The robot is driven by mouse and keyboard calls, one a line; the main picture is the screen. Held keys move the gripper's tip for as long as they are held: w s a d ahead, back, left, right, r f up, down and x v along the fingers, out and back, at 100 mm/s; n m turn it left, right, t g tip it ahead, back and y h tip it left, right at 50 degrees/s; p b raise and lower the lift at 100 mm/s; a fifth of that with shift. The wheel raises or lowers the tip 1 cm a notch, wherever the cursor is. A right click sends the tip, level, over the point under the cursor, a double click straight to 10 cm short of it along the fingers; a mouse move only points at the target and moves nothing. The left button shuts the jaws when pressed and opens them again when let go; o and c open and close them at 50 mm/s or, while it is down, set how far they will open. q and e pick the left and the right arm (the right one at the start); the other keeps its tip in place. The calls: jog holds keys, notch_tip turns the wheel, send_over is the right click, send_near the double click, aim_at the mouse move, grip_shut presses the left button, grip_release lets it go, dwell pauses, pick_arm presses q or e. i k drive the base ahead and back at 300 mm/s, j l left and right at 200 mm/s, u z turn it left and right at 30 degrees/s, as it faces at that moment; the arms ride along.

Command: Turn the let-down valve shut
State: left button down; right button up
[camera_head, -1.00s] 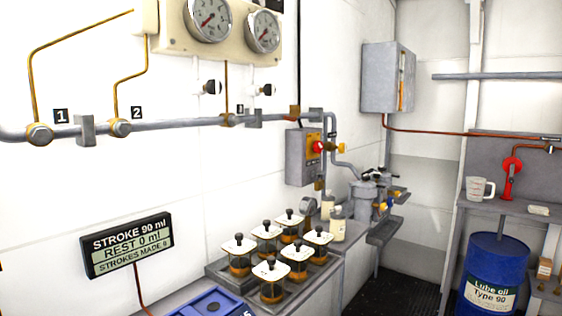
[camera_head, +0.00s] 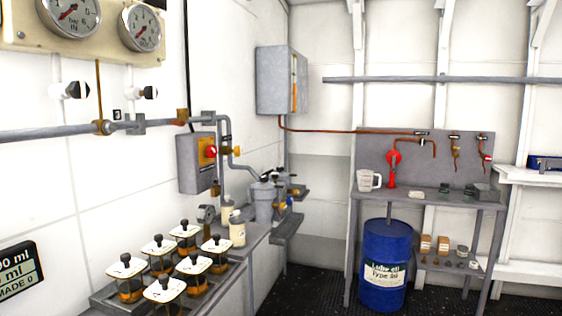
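I cannot tell which fitting is the let-down valve; no label for it is readable. Two black-knobbed valves (camera_head: 75,90) sit on the wall below the pressure gauges (camera_head: 140,28). A small yellow fitting (camera_head: 235,151) is on the pipe beside a grey switch box (camera_head: 190,165) with a red knob (camera_head: 210,153). A grey filter or pump unit (camera_head: 264,203) with small handles stands on the bench farther back. Whether any of these is open or shut is too small to tell. Neither of my grippers is in view.
Several lidded oil jars (camera_head: 164,290) stand in a tray on the left bench. A blue lube oil drum (camera_head: 386,268) stands under the back bench (camera_head: 440,198), which holds a measuring jug (camera_head: 368,181) and a red hand pump (camera_head: 393,167). Dark floor (camera_head: 310,295) lies clear between the benches.

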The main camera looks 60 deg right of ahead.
aim_at(238, 151)
jog(key=z, duration=1.5)
jog(key=i+l+u, duration=0.1)
jog(key=i+l, duration=1.2)
jog(key=i+l+u, duration=0.15)
jog(key=i+l, duration=0.5)
jog(key=l, duration=0.2)
